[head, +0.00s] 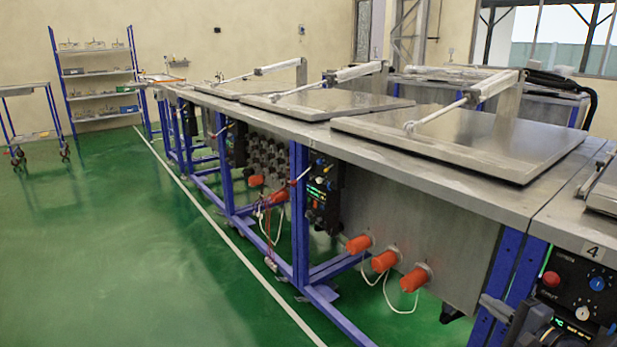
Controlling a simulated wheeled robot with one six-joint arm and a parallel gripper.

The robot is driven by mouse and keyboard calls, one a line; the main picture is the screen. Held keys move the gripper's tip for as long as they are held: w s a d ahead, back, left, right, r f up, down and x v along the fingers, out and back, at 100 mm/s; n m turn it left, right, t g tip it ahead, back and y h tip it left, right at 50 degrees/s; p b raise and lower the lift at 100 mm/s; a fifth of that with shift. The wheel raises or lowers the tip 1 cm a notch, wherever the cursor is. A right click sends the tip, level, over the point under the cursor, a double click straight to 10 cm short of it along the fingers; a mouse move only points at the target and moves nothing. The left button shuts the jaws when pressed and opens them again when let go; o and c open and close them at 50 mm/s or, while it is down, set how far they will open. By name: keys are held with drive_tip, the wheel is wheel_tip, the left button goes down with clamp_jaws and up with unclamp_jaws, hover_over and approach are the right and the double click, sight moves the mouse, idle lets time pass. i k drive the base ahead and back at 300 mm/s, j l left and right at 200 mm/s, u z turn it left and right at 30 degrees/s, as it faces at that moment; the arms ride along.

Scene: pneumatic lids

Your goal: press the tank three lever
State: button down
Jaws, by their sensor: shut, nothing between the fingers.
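The tank three control panel (322,188) is a dark box with small lights and knobs, under the bench edge beside a blue post. A small pale lever (303,172) with a reddish end sticks out at its upper left, by the post. It is small, and its exact position is hard to tell. Tank three's flat metal lid (460,138) lies down on the bench top. My gripper (496,307) appears to be the dark grey part at the bottom right, partly cut off by the frame. It is shut and empty, well to the right of the lever and apart from it.
A panel marked 4 (578,295) with a red button and blue knobs is at the right. Orange caps (384,261) stick out from the tank below the bench. Blue legs (300,215) line the bench.

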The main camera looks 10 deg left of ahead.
sight(293, 183)
drive_tip(key=i+j, duration=0.2)
drive_tip(key=j, duration=0.15)
drive_tip(key=i+j, duration=0.25)
drive_tip(key=i+j+z, duration=0.1)
drive_tip(key=j, duration=0.4)
drive_tip(key=i+j, duration=0.5)
drive_tip(key=j, duration=0.25)
drive_tip(key=i+j, duration=0.2)
drive_tip(key=j, duration=0.15)
drive_tip(key=i+j+z, duration=0.1)
drive_tip(key=j, duration=0.3)
drive_tip(key=i+l, duration=0.05)
drive_tip(key=i, duration=0.05)
